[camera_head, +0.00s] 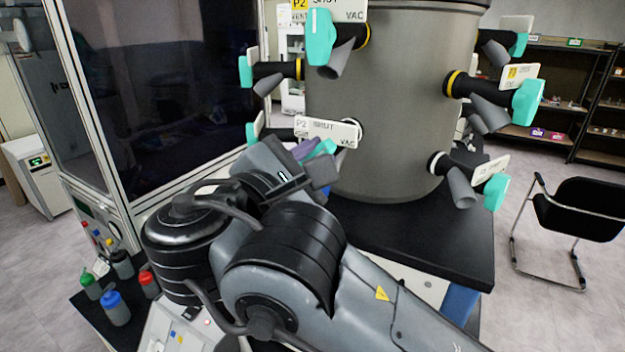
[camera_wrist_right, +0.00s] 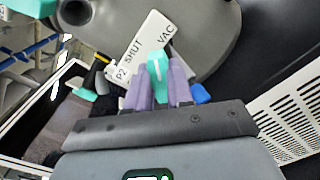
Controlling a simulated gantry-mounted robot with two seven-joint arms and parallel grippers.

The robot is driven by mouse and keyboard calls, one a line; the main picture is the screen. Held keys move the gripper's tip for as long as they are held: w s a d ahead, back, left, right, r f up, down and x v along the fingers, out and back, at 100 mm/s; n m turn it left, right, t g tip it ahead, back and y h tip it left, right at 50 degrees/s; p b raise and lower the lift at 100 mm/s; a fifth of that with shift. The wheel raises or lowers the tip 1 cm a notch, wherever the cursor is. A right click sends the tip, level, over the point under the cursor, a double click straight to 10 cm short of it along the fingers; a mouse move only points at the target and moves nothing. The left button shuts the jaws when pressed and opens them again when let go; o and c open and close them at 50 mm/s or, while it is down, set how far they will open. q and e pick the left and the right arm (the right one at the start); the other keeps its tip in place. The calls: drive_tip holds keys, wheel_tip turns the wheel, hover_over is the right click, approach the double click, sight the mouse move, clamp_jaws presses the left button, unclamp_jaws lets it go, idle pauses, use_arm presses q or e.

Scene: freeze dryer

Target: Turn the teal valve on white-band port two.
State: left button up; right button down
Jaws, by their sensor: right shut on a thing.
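The teal valve (camera_head: 323,148) sits on the lower front port of the grey drum (camera_head: 385,90). That port has a white band (camera_head: 358,131) and a tag (camera_head: 318,128) reading P2, SHUT and VAC. My right gripper (camera_head: 312,152) is at this valve, partly hidden by its own wrist. In the right wrist view, its purple fingers (camera_wrist_right: 160,85) are shut on the teal handle (camera_wrist_right: 157,64), one on each side. The tag (camera_wrist_right: 145,48) shows just beyond the fingertips. My left gripper is not in view.
Other teal valves surround the drum: a yellow-band one (camera_head: 320,38) directly above, others at left (camera_head: 246,71) and right (camera_head: 527,102), and a lower right white-band one (camera_head: 495,191). A glass-fronted cabinet (camera_head: 150,90) stands left. Bottles (camera_head: 115,307) stand lower left.

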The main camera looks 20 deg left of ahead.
drive_tip(key=m+b, duration=0.3)
drive_tip(key=shift+d+f, duration=0.1)
drive_tip(key=shift+m, duration=0.3)
idle(0.4)
drive_tip(key=c, duration=1)
unclamp_jaws()
